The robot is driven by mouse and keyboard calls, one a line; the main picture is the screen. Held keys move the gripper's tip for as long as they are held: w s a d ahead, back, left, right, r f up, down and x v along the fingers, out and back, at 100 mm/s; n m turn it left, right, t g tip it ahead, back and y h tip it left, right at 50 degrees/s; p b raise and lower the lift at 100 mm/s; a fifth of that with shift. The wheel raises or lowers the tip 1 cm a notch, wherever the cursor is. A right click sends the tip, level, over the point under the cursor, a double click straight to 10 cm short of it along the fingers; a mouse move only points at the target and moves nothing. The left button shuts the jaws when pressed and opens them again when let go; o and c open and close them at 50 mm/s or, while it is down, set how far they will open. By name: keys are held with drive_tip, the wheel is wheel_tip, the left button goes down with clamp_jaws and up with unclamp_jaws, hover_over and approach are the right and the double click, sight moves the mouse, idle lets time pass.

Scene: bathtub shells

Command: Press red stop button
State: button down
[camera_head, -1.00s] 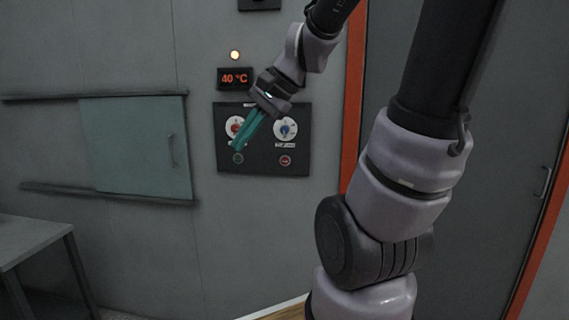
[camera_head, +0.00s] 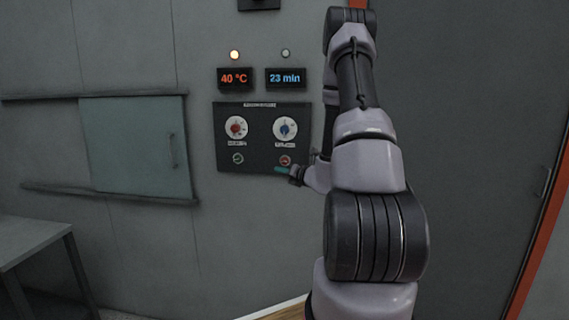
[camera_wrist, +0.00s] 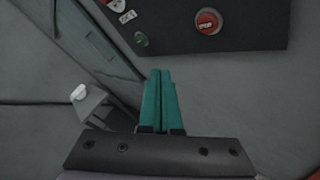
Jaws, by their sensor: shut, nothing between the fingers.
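The red stop button (camera_head: 285,160) is at the lower right of the dark control panel (camera_head: 262,142) on the wall. In the wrist view the button (camera_wrist: 208,21) is round and red with a pale mark, near the top right. My gripper (camera_head: 281,170) has teal fingers and is just below the button in the head view. In the wrist view its fingertips (camera_wrist: 160,72) are together and empty, pointing toward the panel's lower edge, below and left of the red button. I see no contact with the button.
The panel also has a red-centred dial (camera_head: 236,127), a blue-centred dial (camera_head: 285,128) and a green button (camera_head: 237,158). Displays reading 40 °C (camera_head: 235,78) and 23 min (camera_head: 285,77) are above. A sliding hatch (camera_head: 135,146) and a table (camera_head: 35,240) are at left.

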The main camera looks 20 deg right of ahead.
sight(286, 163)
drive_tip(key=shift+d+f, duration=0.1)
drive_tip(key=shift+d, duration=0.1)
drive_tip(key=shift+w+d, duration=0.8)
drive_tip(key=shift+w, duration=0.4)
drive_tip(key=shift+w+d, duration=0.85)
drive_tip(key=shift+w, duration=0.4)
drive_tip(key=shift+w+d, duration=0.8)
drive_tip(key=shift+w, duration=0.4)
drive_tip(key=shift+w+d, duration=0.2)
drive_tip(key=shift+w, duration=0.15)
drive_tip(key=shift+w+d, duration=0.25)
drive_tip(key=shift+w, duration=0.1)
drive_tip(key=shift+s, duration=0.1)
idle(0.4)
drive_tip(key=shift+s+a, duration=0.45)
drive_tip(key=shift+s, duration=0.15)
